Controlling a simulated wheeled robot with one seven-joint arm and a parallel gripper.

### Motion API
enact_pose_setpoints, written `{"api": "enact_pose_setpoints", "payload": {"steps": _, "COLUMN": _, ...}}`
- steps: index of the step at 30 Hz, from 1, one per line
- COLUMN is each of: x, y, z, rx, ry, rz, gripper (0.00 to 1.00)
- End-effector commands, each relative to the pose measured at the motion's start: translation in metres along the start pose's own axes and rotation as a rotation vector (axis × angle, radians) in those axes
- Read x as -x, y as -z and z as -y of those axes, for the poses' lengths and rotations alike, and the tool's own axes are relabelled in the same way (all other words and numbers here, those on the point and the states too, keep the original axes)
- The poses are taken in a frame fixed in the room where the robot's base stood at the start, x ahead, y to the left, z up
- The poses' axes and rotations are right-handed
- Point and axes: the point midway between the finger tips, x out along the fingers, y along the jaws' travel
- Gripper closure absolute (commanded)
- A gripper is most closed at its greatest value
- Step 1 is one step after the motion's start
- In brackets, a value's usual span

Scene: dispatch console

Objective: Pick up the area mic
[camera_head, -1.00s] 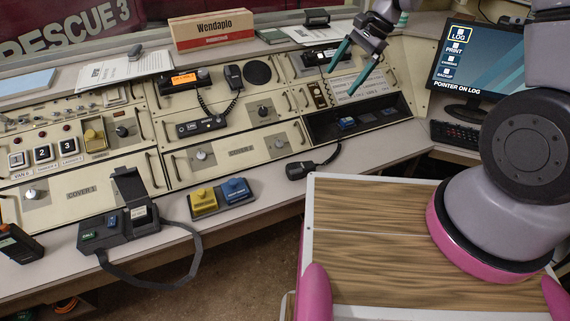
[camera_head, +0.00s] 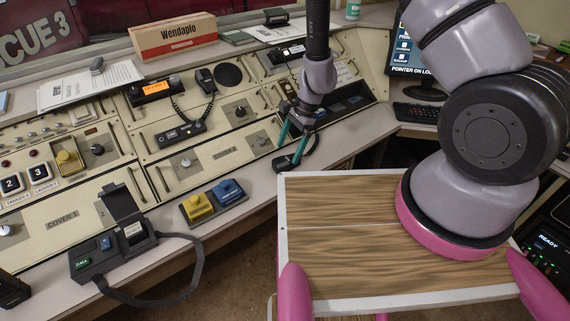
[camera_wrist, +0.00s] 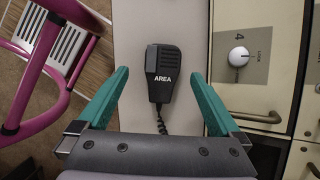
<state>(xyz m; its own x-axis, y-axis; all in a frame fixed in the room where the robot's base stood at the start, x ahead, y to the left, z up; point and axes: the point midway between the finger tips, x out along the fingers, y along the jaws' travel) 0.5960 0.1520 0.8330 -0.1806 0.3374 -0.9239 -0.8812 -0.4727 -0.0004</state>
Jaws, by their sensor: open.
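The area mic (camera_wrist: 161,74) is a black hand microphone marked AREA, lying on the console's front ledge with its coiled cord running toward my gripper in the wrist view. In the head view the mic (camera_head: 285,163) is partly hidden behind my fingers. My gripper (camera_wrist: 164,82) is open, with one teal finger on each side of the mic and a gap on both sides. In the head view my gripper (camera_head: 292,145) points down over the mic. Whether the fingertips reach the mic's height is hard to tell.
A cover panel with a knob marked 4 (camera_wrist: 238,57) and metal handles lies right of the mic in the wrist view. Yellow (camera_head: 198,208) and blue (camera_head: 228,192) pedal switches and a boxy unit with a strap (camera_head: 112,245) share the ledge. Another mic (camera_head: 206,80) hangs on the console.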

Motion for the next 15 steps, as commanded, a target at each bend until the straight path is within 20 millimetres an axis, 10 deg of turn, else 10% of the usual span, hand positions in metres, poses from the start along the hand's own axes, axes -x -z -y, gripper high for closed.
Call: {"api": "enact_pose_setpoints", "payload": {"steps": 15, "x": -0.05, "y": 0.007, "z": 0.004, "rx": 0.001, "ry": 0.0, "rz": 0.0, "gripper": 0.0}}
